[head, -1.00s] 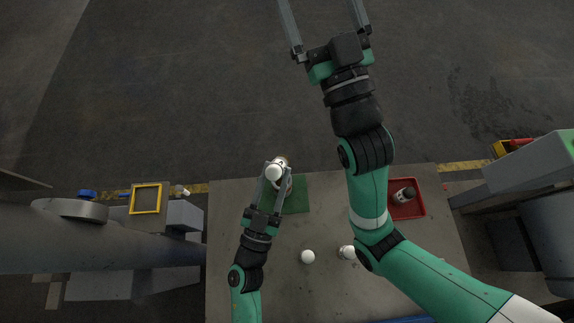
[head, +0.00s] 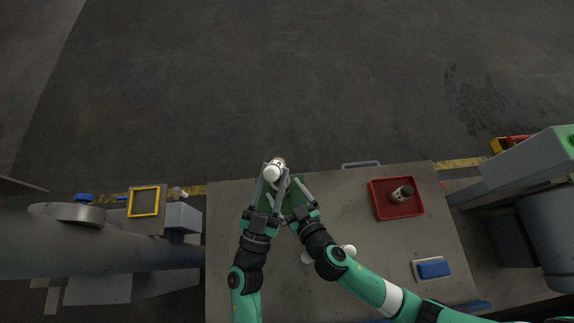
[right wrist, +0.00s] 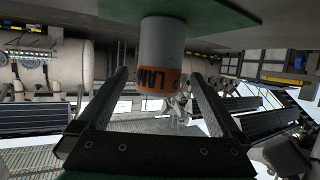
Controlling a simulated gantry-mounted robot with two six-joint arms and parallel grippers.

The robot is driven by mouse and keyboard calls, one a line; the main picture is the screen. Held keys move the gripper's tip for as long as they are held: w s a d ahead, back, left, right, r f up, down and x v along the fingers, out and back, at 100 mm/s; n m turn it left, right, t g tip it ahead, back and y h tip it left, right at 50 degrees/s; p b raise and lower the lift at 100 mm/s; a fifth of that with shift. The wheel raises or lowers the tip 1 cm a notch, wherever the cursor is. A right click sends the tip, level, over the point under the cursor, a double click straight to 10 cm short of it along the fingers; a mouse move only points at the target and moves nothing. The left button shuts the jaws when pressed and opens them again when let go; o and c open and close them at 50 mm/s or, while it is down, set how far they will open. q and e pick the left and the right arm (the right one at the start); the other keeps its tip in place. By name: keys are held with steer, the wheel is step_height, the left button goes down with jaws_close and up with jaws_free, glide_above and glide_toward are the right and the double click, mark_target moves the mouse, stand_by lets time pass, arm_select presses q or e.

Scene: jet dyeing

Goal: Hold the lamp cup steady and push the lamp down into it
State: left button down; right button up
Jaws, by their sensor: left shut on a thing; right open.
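My left gripper (head: 276,168) is shut on the white, round-ended lamp (head: 272,174), above the far part of the green mat (head: 296,188). The lamp cup (right wrist: 161,50) is a pale cylinder with an orange lettered band, standing on the green mat (right wrist: 215,14), which shows upside down in the right wrist view. My right gripper (right wrist: 161,76) is open, with one finger on each side of the cup. I cannot tell whether the fingers touch it. In the head view the cup is largely hidden by the grippers and the lamp.
A red tray (head: 378,207) at the right of the table (head: 255,295) holds a dark-topped container (head: 402,194). A blue block (head: 433,267) lies nearer on the right. White round items (head: 349,250) lie by my right arm. A metal handle (head: 361,164) is at the far edge.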

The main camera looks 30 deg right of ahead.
mark_target(278, 181)
steer(key=shift+s+f, duration=0.15)
steer(key=shift+f, duration=0.15)
steer(key=x, duration=0.7)
steer(key=shift+w+f, duration=0.1)
steer(key=shift+w, duration=0.15)
steer(key=c, duration=1.4)
arm_select(q)
steer(key=shift+r+g, duration=0.1)
steer(key=shift+g, duration=0.2)
